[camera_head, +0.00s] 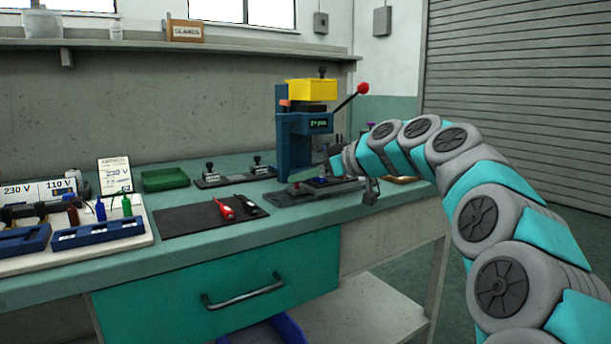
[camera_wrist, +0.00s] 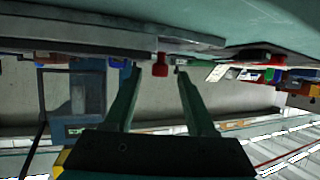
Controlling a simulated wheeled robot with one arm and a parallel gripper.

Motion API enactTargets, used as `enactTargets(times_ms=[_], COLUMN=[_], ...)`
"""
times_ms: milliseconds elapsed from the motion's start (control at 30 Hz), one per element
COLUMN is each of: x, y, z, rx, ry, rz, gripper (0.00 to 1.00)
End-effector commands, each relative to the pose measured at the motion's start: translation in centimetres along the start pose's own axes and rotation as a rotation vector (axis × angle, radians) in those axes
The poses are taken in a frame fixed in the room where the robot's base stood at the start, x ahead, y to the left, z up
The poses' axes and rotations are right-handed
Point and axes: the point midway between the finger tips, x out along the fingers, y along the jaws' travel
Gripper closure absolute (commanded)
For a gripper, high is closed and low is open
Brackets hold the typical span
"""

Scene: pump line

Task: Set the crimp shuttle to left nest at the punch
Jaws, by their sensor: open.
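The punch is a blue bench press (camera_head: 291,140) with a yellow top and a red-ball lever, at the back right of the bench. At its foot lies a flat grey slide assembly (camera_head: 318,189), which seems to hold the crimp shuttle; my gripper partly covers it, and I cannot tell which nest the shuttle is in. My gripper (camera_head: 327,178) is low over this assembly. In the wrist view, which looks upside down, my gripper (camera_wrist: 155,72) is open, with a red knob (camera_wrist: 160,65) showing between the fingertips, apart from both.
A dark mat (camera_head: 205,217) with a red and a black tool lies left of the press. A green tray (camera_head: 165,179) and a 230 V/110 V board (camera_head: 40,190) stand further left. The teal drawer (camera_head: 225,290) is below the bench top.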

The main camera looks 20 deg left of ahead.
Motion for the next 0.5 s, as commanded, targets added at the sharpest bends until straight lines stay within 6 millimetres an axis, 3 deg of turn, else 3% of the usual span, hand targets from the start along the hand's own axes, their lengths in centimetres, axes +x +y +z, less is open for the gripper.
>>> enactTargets(times_ms=[267, 500], x=[0.49, 0.49], y=[-0.01, 0.0], z=[0.0, 0.03], rx=[0.0, 0.0], ry=[0.0, 0.0], rz=[0.0, 0.001], gripper=[0.44, 0.69])
